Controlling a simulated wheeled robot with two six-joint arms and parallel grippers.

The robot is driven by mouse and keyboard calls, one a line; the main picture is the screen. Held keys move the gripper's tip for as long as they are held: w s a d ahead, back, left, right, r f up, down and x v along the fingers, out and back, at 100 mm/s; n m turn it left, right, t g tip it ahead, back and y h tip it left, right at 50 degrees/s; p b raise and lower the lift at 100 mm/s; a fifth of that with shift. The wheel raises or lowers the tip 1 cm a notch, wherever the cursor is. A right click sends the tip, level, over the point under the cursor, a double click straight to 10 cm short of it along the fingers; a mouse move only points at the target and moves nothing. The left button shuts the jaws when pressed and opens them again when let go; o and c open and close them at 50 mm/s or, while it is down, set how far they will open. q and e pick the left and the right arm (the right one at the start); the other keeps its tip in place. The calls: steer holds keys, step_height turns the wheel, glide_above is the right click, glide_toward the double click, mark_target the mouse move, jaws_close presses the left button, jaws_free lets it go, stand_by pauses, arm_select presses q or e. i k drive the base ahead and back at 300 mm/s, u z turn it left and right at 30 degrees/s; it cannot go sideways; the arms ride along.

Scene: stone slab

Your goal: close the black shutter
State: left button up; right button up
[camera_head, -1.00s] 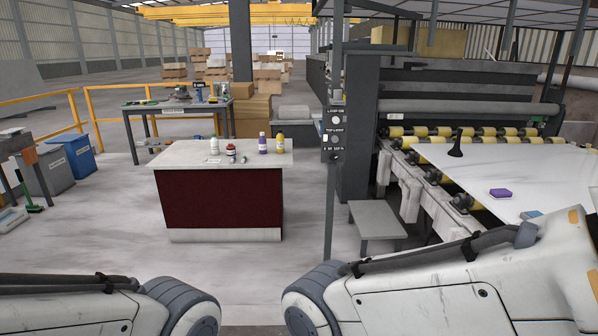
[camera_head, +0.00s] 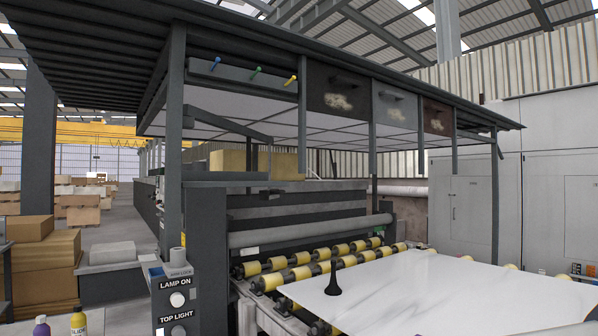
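Three panels hang in a row under the front edge of the canopy over the machine. The darkest, a near-black brown panel (camera_head: 338,88), has a dark handle and a pale smear. Beside it is a grey panel (camera_head: 395,105) with a pale smear, then a reddish-brown panel (camera_head: 438,117) with a pale smear. I cannot tell for sure which of them is the black shutter, though the first is the darkest. Neither gripper is in view.
A grey bar (camera_head: 240,77) with blue, green and yellow knobs is left of the panels. A control post (camera_head: 168,295) with lamp switches stands at front left. Yellow rollers (camera_head: 300,273) and a white slab (camera_head: 430,285) with a black plunger-like object (camera_head: 333,278) lie below.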

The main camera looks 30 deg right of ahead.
mark_target(331, 91)
steer(key=z, duration=0.4)
steer(key=i, duration=2)
steer(key=z, duration=0.35)
